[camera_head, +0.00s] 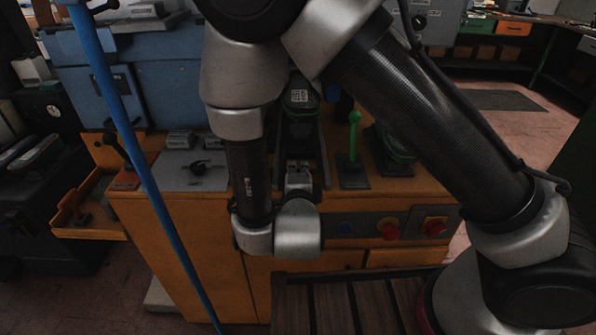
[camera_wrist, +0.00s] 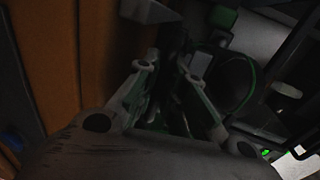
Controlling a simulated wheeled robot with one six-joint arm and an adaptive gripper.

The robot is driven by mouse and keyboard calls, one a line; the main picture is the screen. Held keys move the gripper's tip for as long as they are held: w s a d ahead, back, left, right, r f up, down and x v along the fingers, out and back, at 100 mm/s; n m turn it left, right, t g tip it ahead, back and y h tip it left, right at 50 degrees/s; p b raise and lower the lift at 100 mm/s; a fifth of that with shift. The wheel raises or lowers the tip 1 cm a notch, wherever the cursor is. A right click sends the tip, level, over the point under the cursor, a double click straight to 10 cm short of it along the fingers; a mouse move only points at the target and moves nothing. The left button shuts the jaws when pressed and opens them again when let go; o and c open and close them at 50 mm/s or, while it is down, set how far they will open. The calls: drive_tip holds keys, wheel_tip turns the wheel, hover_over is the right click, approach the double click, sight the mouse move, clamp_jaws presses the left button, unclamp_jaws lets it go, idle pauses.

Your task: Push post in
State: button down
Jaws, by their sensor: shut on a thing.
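The post (camera_head: 300,128) is a dark upright piece with a white coded label on top, standing in a slot between rails on the orange press bench. My gripper (camera_head: 298,178) is low in front of it, partly hidden by my wrist. In the wrist view, the two fingers of my gripper (camera_wrist: 168,72) reach forward and close on a dark part of the post between them. The picture there is dim, and the exact contact is hard to make out.
A green-knobbed lever (camera_head: 354,135) stands right of the post. A blue pole (camera_head: 140,165) crosses the left side. A slatted wooden platform (camera_head: 345,300) lies in front, below my arm.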

drive_tip(key=x, duration=0.3)
drive_tip(key=shift+w+r, duration=0.3)
drive_tip(key=shift+w, duration=0.1)
drive_tip(key=c, duration=1.8)
unclamp_jaws()
drive_tip(key=shift+w, duration=0.1)
drive_tip(key=shift+o, duration=0.2)
drive_tip(key=v, duration=1.2)
